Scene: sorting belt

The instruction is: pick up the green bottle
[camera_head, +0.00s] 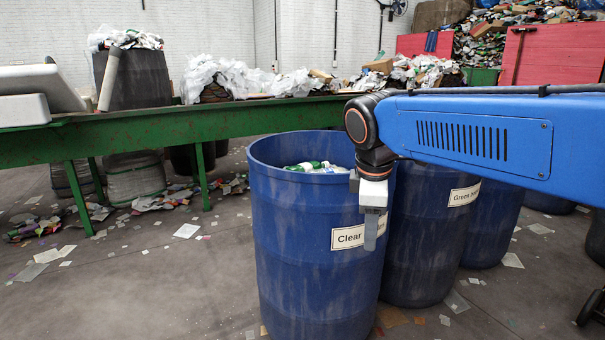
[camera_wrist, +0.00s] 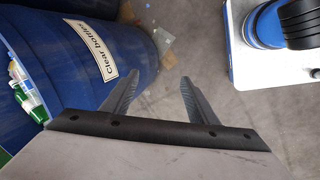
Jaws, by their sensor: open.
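Green pieces that look like a green bottle (camera_wrist: 34,109) lie inside the blue barrel (camera_wrist: 65,45) labelled "Clear bottles", at the left edge of the wrist view. In the head view, green and white items (camera_head: 302,167) show just inside the rim of this barrel (camera_head: 300,240). Most of the contents are hidden by the wall. My gripper (camera_head: 373,232) hangs pointing down in front of the barrel's right side, outside it, and covers part of its label. In the wrist view my gripper (camera_wrist: 158,78) has its two fingers apart, with only floor between them.
A green conveyor frame (camera_head: 140,130) heaped with white plastic runs behind. Litter is scattered on the floor; the front left floor is mostly free.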

